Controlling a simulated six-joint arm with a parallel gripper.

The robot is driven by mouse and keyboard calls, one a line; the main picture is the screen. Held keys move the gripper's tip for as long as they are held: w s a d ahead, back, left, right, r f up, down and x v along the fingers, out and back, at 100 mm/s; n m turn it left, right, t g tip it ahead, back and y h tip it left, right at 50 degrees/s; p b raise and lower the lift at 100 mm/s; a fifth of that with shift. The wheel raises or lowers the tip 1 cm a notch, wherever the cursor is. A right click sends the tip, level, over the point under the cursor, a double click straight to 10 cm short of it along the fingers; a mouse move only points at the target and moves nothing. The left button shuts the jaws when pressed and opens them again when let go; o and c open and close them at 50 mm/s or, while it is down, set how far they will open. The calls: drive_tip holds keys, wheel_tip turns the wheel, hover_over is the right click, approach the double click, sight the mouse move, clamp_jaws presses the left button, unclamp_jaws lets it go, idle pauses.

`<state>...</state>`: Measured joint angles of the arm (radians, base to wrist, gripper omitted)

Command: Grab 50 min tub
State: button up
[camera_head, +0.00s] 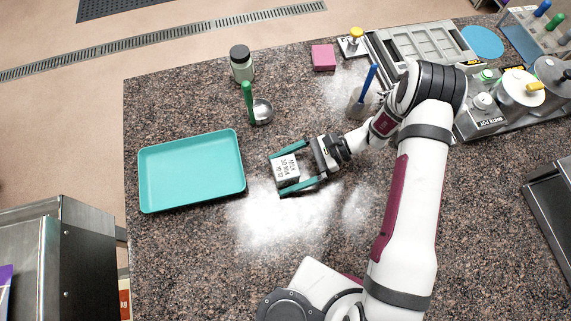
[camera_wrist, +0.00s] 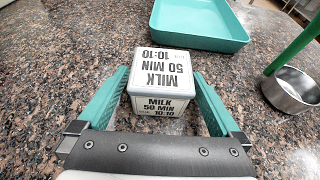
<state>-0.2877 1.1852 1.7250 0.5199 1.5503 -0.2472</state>
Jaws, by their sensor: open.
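The 50 min tub (camera_head: 286,170) is a small white box with black print, standing on the speckled counter. In the wrist view the tub (camera_wrist: 160,80) reads "MILK 50 MIN 10:10" on its lid and front. My gripper (camera_head: 291,172) is open, with one teal finger on each side of the tub. In the wrist view my gripper (camera_wrist: 163,92) shows a gap between the right finger and the tub; the left finger is close to the tub's side, and I cannot tell if they touch.
An empty teal tray (camera_head: 192,170) lies left of the tub. A steel ladle with a green handle (camera_head: 248,100) and a dark-lidded jar (camera_head: 241,64) stand behind. White powder (camera_head: 270,225) covers the counter in front. Pots and a metal rack (camera_head: 425,50) fill the right back.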

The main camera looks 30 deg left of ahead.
drive_tip(key=c, duration=1.4)
drive_tip(key=shift+r, duration=0.1)
drive_tip(key=shift+c, duration=0.2)
